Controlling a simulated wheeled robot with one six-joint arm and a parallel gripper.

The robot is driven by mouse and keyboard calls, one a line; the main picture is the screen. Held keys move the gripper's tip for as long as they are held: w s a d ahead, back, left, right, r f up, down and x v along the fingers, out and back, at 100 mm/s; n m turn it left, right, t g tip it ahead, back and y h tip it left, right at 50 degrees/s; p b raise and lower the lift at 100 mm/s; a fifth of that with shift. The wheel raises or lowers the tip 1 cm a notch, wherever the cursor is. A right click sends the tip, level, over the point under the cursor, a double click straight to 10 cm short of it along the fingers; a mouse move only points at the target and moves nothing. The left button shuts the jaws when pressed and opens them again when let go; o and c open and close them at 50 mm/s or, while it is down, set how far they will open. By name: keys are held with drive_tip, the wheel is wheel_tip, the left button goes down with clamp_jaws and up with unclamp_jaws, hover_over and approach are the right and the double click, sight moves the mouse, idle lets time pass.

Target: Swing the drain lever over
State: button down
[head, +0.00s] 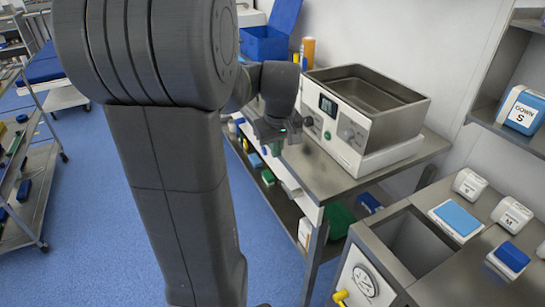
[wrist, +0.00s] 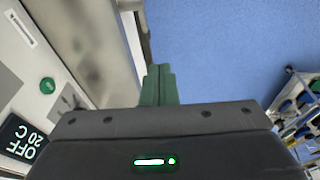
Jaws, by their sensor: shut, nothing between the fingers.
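A steel bath (head: 365,115) with a white front panel stands on the steel bench. Its display (head: 328,106) reads OFF 20 C in the wrist view (wrist: 22,140), with a green button (wrist: 47,85) beside it. My gripper (head: 275,147) is at the bath's front left, just off the bench edge. Its green fingers (wrist: 158,84) are shut and empty, with blue floor beyond. I cannot make out a drain lever on the bath; my gripper may hide it.
A yellow handle (head: 341,297) sits below a round gauge (head: 365,281) on the nearer cabinet, partly cut off. The bench (head: 330,180) has a shelf with boxes underneath. Blue floor (head: 275,240) is open before the bench. A trolley (head: 32,200) stands at far left.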

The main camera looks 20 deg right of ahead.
drive_tip(key=shift+w+d, duration=0.25)
drive_tip(key=shift+d, duration=0.25)
drive_tip(key=shift+w+d, duration=0.25)
drive_tip(key=shift+d, duration=0.25)
hover_over(282, 184)
drive_tip(key=f, duration=1.2)
drive_tip(key=shift+s+a, duration=0.2)
drive_tip(key=shift+s, duration=0.15)
drive_tip(key=shift+d+f, duration=0.15)
drive_tip(key=shift+f, duration=0.65)
